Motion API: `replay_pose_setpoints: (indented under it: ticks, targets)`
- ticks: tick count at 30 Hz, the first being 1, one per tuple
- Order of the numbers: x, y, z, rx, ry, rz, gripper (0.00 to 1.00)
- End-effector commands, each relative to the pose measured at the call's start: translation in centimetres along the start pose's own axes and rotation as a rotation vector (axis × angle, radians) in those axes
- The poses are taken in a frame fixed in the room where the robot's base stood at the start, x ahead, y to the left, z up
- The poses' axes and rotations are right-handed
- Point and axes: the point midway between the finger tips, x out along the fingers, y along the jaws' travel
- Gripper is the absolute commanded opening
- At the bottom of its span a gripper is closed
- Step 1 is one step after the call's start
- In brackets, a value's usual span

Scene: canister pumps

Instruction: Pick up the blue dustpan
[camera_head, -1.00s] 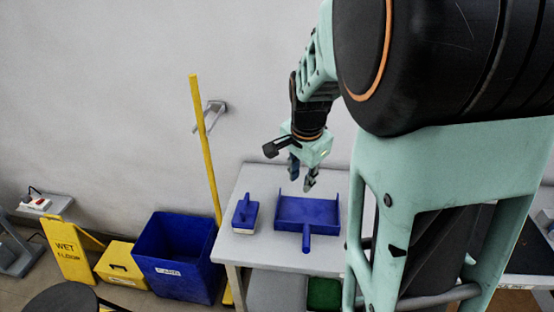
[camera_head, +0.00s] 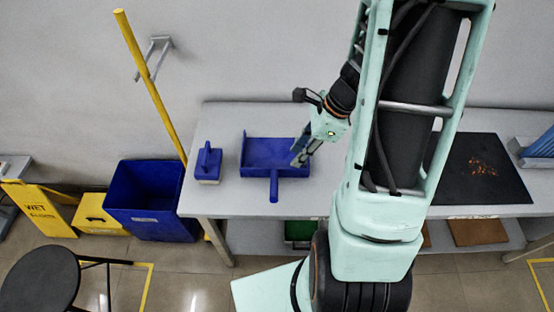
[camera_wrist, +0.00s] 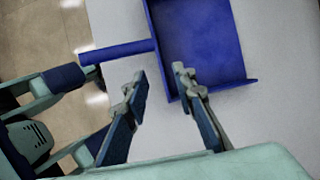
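The blue dustpan (camera_head: 262,157) lies on the grey table, its handle pointing toward the table's front edge. In the wrist view the dustpan (camera_wrist: 205,40) fills the upper right, with its handle (camera_wrist: 118,51) reaching left. My gripper (camera_head: 300,158) is over the right side of the dustpan in the head view. In the wrist view my gripper (camera_wrist: 158,75) is open, with a clear gap between its fingertips.
A blue brush (camera_head: 208,164) stands left of the dustpan on the table (camera_head: 225,200). A black mat (camera_head: 482,168) with brown bits lies at the right. A blue bin (camera_head: 145,200), a yellow wet floor sign (camera_head: 40,208) and a black stool (camera_head: 40,280) are on the left.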

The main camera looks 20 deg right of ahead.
Motion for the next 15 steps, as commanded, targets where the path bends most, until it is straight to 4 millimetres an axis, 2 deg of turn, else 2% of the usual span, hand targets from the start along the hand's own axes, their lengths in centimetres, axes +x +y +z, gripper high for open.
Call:
replay_pose_setpoints:
  ticks: [1,3,11,15]
  targets:
    - [1.2,0.2,-0.1,0.000,0.001,0.005,0.25]
    - [2.2,0.1,-0.1,-0.001,0.000,0.005,0.25]
    - [4.2,0.1,-0.2,-0.001,0.001,0.002,0.25]
    - [6.3,0.1,-0.5,-0.001,0.001,0.005,0.25]
